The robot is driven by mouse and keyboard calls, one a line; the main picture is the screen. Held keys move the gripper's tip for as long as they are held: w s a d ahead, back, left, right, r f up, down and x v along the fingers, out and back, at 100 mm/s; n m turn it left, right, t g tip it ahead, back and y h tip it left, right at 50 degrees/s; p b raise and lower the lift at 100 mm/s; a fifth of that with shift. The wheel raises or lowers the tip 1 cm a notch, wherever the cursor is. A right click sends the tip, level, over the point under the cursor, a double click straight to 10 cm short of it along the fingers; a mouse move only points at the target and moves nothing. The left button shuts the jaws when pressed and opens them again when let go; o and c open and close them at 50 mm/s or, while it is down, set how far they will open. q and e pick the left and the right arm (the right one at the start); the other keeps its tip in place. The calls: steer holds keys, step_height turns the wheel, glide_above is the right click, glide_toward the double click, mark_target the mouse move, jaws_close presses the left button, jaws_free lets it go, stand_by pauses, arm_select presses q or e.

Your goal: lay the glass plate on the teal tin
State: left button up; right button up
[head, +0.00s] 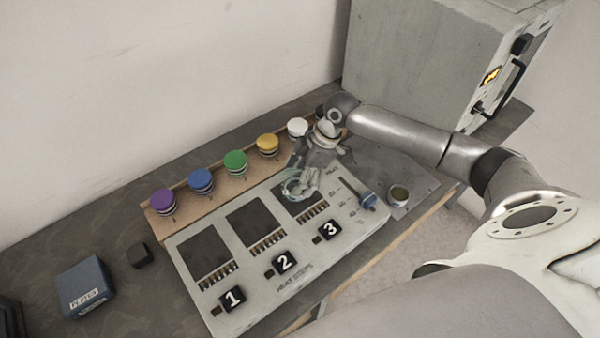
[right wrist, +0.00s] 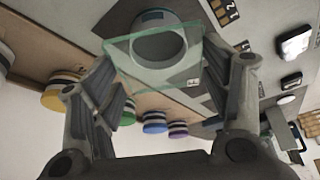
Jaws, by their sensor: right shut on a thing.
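The glass plate (right wrist: 190,62) is a clear sheet with greenish edges between the two fingers of my right gripper (right wrist: 160,58), which is shut on it. In the head view my right gripper (head: 308,178) is low over the dark pad by number 3. A round, pale ring-shaped tin with a bluish side (head: 292,190) is there, partly hidden by the gripper. In the right wrist view this tin (right wrist: 158,46) shows through and past the plate, beneath it. I cannot tell whether plate and tin touch. My left gripper is out of view.
A grey panel (head: 197,312) carries dark pads numbered 1 to 3. Several coloured round caps (head: 235,160) line a wooden strip behind it. A small open tin (head: 399,194) stands right. A blue PLATES box (head: 82,287) and black block (head: 139,255) are left. A grey oven (head: 420,65) stands behind.

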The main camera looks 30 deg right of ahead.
steer(key=shift+f+p, duration=0.1)
steer(key=shift+p, duration=0.45)
stand_by(0.9)
steer(key=shift+f, duration=0.35)
stand_by(0.5)
steer(key=shift+f+p, duration=0.1)
steer(key=shift+p, duration=0.2)
stand_by(0.5)
steer(key=o, duration=1.2)
step_height(320, 180, up, 7)
steer(key=p, duration=0.7)
